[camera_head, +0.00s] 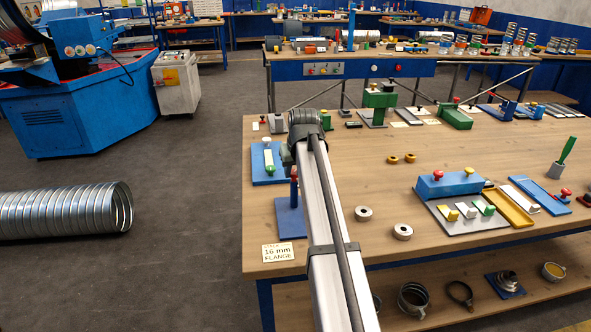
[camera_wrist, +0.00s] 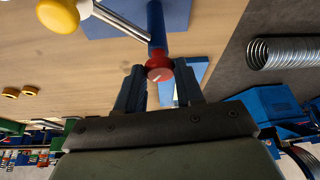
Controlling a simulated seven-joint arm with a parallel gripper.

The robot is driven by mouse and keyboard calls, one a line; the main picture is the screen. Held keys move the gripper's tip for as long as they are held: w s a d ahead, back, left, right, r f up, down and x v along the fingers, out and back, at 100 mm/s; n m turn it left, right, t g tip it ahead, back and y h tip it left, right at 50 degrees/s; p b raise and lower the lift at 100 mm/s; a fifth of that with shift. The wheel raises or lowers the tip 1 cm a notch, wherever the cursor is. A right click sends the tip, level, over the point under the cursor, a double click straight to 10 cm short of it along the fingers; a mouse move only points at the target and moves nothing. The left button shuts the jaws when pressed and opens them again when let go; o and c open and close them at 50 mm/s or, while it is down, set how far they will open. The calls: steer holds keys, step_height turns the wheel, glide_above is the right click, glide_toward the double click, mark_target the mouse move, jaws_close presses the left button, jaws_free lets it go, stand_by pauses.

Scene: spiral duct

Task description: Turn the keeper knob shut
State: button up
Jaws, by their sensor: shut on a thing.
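A red knob (camera_wrist: 159,69) with a pale line across its face sits at the end of a blue post (camera_wrist: 156,25) in the wrist view. My gripper (camera_wrist: 160,80) is closed around the red knob, one dark finger on each side. A silver rod with a yellow ball (camera_wrist: 58,15) stands out beside the post. In the head view, the blue base plate (camera_head: 288,220) and upright post (camera_head: 294,192) show left of my arm. My arm hides the gripper there. I cannot tell how far the knob is turned.
The wooden table (camera_head: 340,250) holds two metal rings (camera_head: 402,232), a blue fixture (camera_head: 450,184) at right and another blue plate (camera_head: 268,176) with a green part behind the post. A "16 mm FLANGE" card (camera_head: 278,252) lies at the front left. A spiral duct (camera_head: 65,212) lies left of the table.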

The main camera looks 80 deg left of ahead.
steer(key=m, duration=0.2)
steer(key=m+t, duration=0.2)
steer(key=m, duration=0.1)
steer(key=shift+s+m, duration=0.25)
steer(key=shift+m, duration=0.05)
steer(key=shift+s+a+m+t+h, duration=0.1)
steer(key=shift+m+t+h, duration=0.3)
steer(key=shift+m, duration=0.75)
steer(key=shift+m+t+h, duration=0.3)
steer(key=shift+m+t, duration=0.1)
steer(key=shift+m, duration=0.75)
steer(key=o, duration=1)
steer(key=shift+o, duration=0.2)
steer(key=shift+r, duration=0.1)
steer(key=v, duration=1.3)
steer(key=shift+s+r, duration=0.2)
